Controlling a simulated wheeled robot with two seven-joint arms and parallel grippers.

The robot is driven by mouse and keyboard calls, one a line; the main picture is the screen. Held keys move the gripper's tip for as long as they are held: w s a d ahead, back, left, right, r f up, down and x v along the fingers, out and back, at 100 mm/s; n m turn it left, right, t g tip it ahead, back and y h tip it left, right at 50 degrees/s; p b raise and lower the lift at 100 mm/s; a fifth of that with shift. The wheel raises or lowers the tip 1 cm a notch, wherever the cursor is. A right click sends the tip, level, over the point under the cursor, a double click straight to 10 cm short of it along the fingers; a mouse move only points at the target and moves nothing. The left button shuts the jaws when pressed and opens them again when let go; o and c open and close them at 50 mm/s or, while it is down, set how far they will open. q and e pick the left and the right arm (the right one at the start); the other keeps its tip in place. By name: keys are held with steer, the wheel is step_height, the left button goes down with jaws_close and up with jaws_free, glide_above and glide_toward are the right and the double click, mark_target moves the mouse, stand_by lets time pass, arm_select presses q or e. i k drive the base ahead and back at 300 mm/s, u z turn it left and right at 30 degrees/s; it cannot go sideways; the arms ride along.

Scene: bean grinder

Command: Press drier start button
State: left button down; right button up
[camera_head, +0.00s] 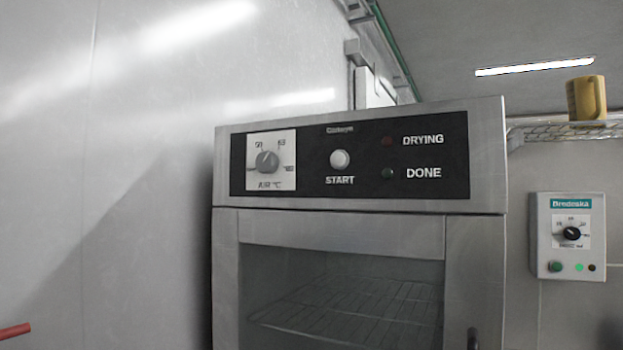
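The drier (475,230) is a grey metal cabinet with a black control panel (350,186) across its top front. The round white start button (340,160) sits mid-panel above the word START. A grey temperature knob (266,162) on a white plate is to its left. To its right, the red DRYING lamp (387,141) and the green DONE lamp (387,174) both look dark. The glass door (340,270) below is closed, with a wire rack behind it. Neither of my grippers shows in this view.
A pale wall (100,150) runs along the left. A red bar (14,331) enters at the lower left edge. A Brodeska control box (543,240) with a lit green lamp hangs on the right wall. Above it, a yellow mug (587,98) stands on a wire shelf (560,131).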

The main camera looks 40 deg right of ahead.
mark_target(337, 158)
steer(key=u, duration=0.3)
steer(key=k, duration=0.3)
steer(key=z, duration=1.15)
steer(key=i, duration=0.3)
steer(key=z, duration=0.4)
